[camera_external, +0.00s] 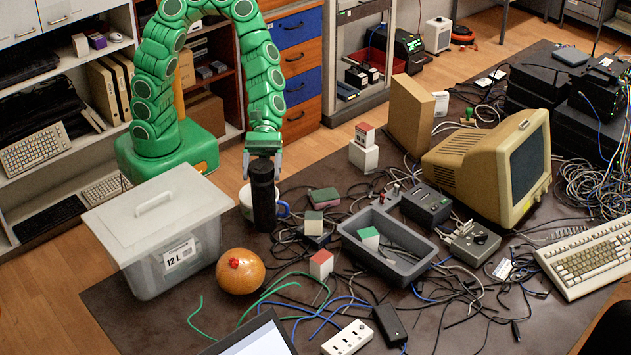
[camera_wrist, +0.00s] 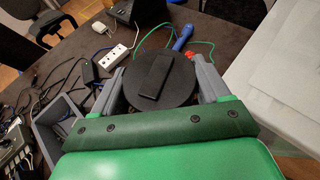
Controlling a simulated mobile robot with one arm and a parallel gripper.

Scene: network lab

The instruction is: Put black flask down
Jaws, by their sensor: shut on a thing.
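The black flask (camera_external: 263,196) is a tall dark cylinder, upright, near the left part of the table in the external view. My gripper (camera_external: 263,158) is shut on its top from above. In the wrist view the flask's round black lid (camera_wrist: 162,78) sits between the two grey fingers of my gripper (camera_wrist: 160,88). The flask's lower end is close to the table (camera_external: 130,318); I cannot tell whether it touches. A white and blue mug (camera_external: 246,203) is partly hidden just behind the flask.
A translucent lidded box (camera_external: 150,262) stands left of the flask. An orange ball-like object (camera_external: 240,271) is in front. A grey tray (camera_external: 388,270), small coloured blocks (camera_external: 321,264) and many cables lie to the right. A white power strip (camera_external: 348,338) lies at the front.

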